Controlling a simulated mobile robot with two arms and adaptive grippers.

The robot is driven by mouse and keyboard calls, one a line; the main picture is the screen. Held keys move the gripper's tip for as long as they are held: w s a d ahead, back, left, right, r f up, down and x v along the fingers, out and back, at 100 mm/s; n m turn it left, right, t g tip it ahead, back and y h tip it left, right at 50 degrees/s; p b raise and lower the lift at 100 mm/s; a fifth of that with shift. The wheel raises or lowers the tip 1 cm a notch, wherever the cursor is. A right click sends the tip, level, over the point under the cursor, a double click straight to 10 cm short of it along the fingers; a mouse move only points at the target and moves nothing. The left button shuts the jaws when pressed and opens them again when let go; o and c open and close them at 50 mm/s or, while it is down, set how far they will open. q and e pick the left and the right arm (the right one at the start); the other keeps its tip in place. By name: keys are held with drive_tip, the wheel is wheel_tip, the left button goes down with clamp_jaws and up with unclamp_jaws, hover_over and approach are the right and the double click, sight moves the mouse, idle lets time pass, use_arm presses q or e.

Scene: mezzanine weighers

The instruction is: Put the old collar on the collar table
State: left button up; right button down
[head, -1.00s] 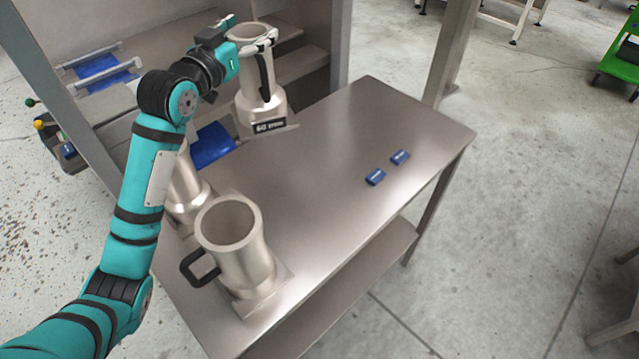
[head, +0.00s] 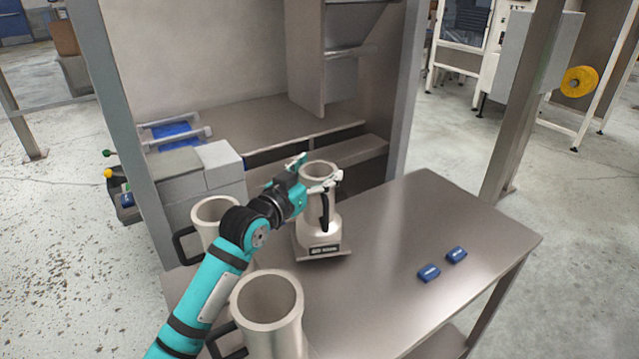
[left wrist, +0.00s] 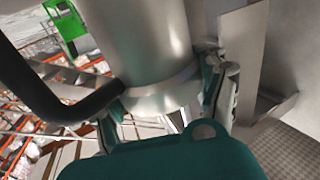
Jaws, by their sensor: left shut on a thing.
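Three metal, pitcher-like collars with black handles are in the head view. My right gripper is not in view.
A second collar (head: 214,213) stands at left, partly behind my arm. A third collar (head: 268,300) is at the near left. Two small blue blocks (head: 429,272) (head: 457,255) lie on the right half. The table's middle is clear. A post (head: 515,115) rises behind the table.

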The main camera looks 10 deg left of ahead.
use_arm(q)
wheel_tip(320, 180, down, 2)
drive_tip(key=shift+f, duration=0.1)
drive_tip(key=o, duration=1.7)
drive_tip(key=shift+f, duration=0.1)
drive_tip(key=shift+b+v, duration=0.85)
drive_tip(key=shift+v, duration=5.2)
